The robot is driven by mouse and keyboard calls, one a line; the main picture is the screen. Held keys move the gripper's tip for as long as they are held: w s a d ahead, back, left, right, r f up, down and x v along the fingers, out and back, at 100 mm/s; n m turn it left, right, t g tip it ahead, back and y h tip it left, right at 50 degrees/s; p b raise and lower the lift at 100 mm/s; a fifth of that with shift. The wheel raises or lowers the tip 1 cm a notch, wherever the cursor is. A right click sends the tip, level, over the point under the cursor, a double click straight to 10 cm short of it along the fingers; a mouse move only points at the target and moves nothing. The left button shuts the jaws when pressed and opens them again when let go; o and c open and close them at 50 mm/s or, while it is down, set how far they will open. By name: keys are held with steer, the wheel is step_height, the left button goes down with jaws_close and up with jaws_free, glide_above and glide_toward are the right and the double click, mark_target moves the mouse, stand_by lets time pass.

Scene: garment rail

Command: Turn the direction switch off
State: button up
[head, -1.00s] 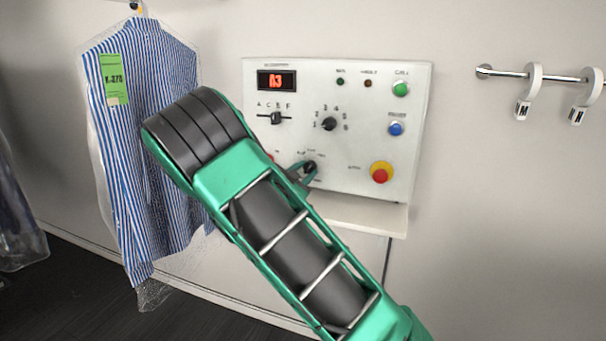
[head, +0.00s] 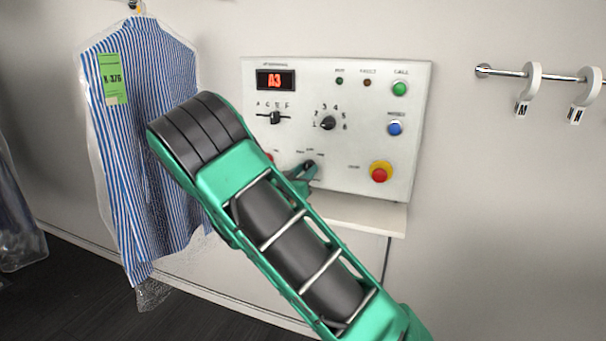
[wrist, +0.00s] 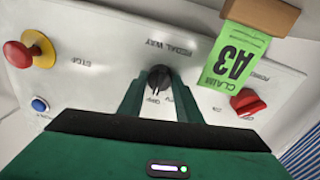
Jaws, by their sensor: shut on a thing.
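The control panel (head: 355,150) is a white box on the wall. The direction switch, a black rotary knob (wrist: 158,78), is low on it; its upper part also shows in the head view (head: 309,164). My gripper (wrist: 158,88) reaches it from the front, one dark green finger on each side, and is shut on the knob. Labels around the knob appear upside down in the wrist view; one beside it seems to read OFF. The exact pointer direction is hard to tell. In the head view my arm hides the panel's lower left corner and the gripper (head: 300,180) shows only partly.
A red stop button (head: 379,174), blue button (head: 395,128) and numbered dial (head: 328,123) share the panel. A bagged striped shirt (head: 140,160) hangs left; a hook rail (head: 502,72) is right.

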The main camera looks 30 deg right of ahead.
steer(key=shift+w+a+r+n, duration=0.2)
steer(key=shift+w+a+n, duration=0.05)
steer(key=shift+n, duration=0.15)
steer(key=o, duration=0.9)
steer(key=shift+o, duration=0.7)
steer(key=shift+s+f, duration=0.1)
steer(key=shift+d, duration=0.1)
steer(key=v, duration=1)
steer(key=shift+s+a, duration=0.15)
steer(key=shift+a, duration=0.2)
steer(key=shift+f, duration=0.15)
